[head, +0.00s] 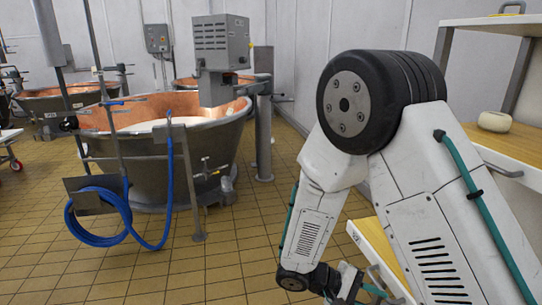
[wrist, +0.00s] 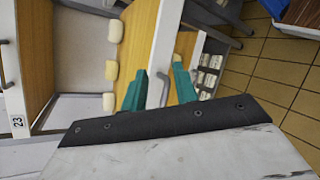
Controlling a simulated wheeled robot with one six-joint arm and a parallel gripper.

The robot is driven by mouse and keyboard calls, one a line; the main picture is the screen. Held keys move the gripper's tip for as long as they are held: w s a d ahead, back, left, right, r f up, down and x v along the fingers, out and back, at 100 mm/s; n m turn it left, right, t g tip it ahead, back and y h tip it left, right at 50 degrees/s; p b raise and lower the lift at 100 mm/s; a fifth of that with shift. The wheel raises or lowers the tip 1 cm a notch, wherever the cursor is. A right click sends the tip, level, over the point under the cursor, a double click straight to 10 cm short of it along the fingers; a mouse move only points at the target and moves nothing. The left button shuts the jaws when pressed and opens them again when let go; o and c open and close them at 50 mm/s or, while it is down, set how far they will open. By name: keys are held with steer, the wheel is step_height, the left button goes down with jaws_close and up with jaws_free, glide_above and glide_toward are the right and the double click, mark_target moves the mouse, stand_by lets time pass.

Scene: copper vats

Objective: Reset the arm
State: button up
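My arm fills the right of the head view, bent at a large black joint, with its forearm hanging down. My gripper (head: 352,287) is low at the bottom edge there, partly cut off, beside a wooden-topped drawer (head: 376,250). In the wrist view the two teal fingers of my gripper (wrist: 160,74) stand apart. A grey drawer handle (wrist: 164,90) shows in the gap between them. I cannot tell whether the fingers touch it. Nothing is seen clamped between the fingers.
A wooden-topped shelf unit (head: 520,150) stands close on the right, with a pale cheese (head: 494,121) on it. Several cheeses (wrist: 112,70) show in the wrist view. A copper vat (head: 140,150) with a blue hose (head: 100,238) stands left. Tiled floor between is free.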

steer(key=s+d+r+m+t+y, duration=0.1)
steer(key=s+r+y, duration=0.5)
steer(key=r, duration=0.6)
steer(key=s+d+r+m+t+y, duration=0.1)
steer(key=s+r+m+t+y, duration=0.1)
steer(key=s+r+m+y, duration=0.2)
steer(key=s+r+y, duration=0.3)
steer(key=s+r, duration=0.4)
steer(key=r, duration=0.2)
steer(key=shift+d+r+t, duration=0.15)
steer(key=shift+r+t, duration=0.05)
steer(key=shift+t, duration=0.2)
steer(key=shift+s, duration=0.1)
